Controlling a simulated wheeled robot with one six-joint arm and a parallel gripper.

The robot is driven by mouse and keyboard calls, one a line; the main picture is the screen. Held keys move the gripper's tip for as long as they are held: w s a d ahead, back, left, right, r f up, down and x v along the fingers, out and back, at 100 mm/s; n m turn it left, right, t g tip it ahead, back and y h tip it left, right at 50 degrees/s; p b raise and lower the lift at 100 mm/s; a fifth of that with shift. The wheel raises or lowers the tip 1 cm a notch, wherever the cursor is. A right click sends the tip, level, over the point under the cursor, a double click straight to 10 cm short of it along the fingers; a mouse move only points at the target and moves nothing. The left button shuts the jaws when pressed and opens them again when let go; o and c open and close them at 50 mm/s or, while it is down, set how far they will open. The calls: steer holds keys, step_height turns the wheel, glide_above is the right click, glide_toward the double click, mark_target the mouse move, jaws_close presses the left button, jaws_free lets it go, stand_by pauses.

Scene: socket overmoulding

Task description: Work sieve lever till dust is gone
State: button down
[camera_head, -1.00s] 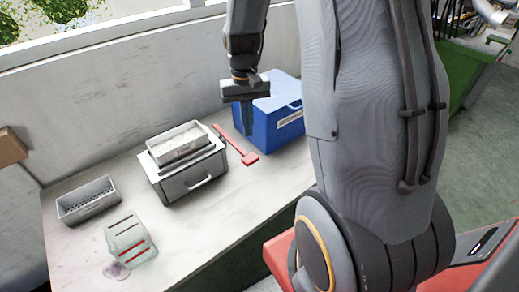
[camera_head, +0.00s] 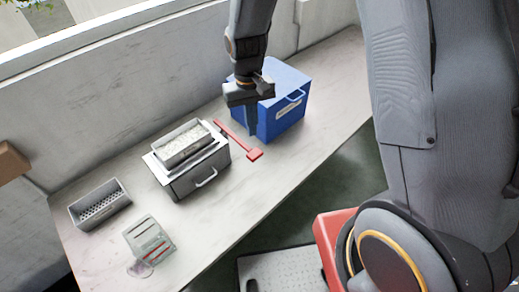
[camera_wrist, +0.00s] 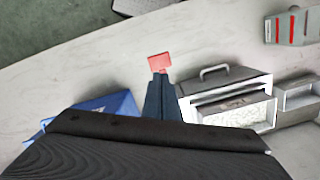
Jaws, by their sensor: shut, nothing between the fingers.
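The red sieve lever (camera_head: 237,139) sticks out from the right side of the sieve box and ends in a flat red paddle. The paddle also shows in the wrist view (camera_wrist: 159,62), just beyond my fingertips. The sieve box (camera_head: 188,178) is grey with a front handle, and a tray (camera_head: 183,146) of pale granules sits on top. My gripper (camera_head: 251,134) is shut and empty, pointing down between the lever and the blue box. In the wrist view its closed fingers (camera_wrist: 161,82) hide part of the lever; whether they touch it I cannot tell.
A blue box (camera_head: 285,121) with a handle stands close to the right of my gripper. A perforated grey bin (camera_head: 100,221) and a clear container with red marks (camera_head: 150,243) stand at the left. The table front (camera_head: 225,205) is bare.

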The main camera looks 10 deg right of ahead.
mark_target(254, 152)
steer(key=shift+s+d+f+b, duration=0.1)
steer(key=shift+s+f+b, duration=0.1)
steer(key=shift+f+b, duration=1.35)
steer(key=shift+s+f+b, duration=0.2)
steer(key=shift+f+b, duration=0.95)
steer(key=shift+f, duration=0.8)
